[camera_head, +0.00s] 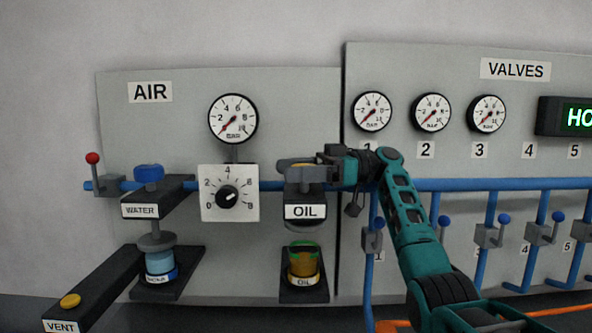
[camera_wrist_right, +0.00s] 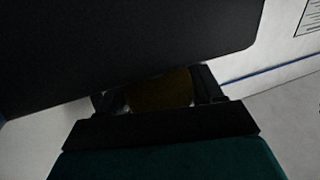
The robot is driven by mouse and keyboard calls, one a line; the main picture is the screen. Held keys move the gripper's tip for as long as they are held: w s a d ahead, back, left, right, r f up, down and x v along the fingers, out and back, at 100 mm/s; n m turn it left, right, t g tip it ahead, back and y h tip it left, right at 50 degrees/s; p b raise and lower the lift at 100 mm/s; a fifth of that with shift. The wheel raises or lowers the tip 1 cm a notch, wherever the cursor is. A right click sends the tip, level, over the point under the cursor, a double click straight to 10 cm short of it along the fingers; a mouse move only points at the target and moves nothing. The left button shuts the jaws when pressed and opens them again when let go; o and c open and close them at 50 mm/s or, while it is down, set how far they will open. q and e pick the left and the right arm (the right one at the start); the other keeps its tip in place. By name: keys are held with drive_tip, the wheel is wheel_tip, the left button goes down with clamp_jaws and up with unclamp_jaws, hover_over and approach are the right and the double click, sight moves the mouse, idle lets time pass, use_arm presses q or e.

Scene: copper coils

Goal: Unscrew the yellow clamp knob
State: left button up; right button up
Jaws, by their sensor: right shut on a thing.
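The yellow clamp knob (camera_head: 302,165) sits on top of the black OIL clamp (camera_head: 305,183) and is mostly hidden by my right gripper (camera_head: 298,162). My right gripper reaches in from the right and is shut on the knob. In the right wrist view the knob (camera_wrist_right: 163,92) shows as a dark yellow shape between the two dark fingers. Below the clamp, an amber OIL cup (camera_head: 303,264) with a green rim stands on a lower black bracket, apart from the clamp head. My left gripper is not in view.
To the left are the WATER clamp with a blue knob (camera_head: 149,174), a white dial (camera_head: 228,194) and a VENT arm with a yellow button (camera_head: 70,301). Blue pipes and small valves (camera_head: 489,236) are on the right. A blue pipe runs behind my gripper.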

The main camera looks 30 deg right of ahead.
drive_tip(key=o, duration=1)
drive_tip(key=shift+a, duration=0.1)
drive_tip(key=shift+c, duration=0.2)
drive_tip(key=v, duration=1.3)
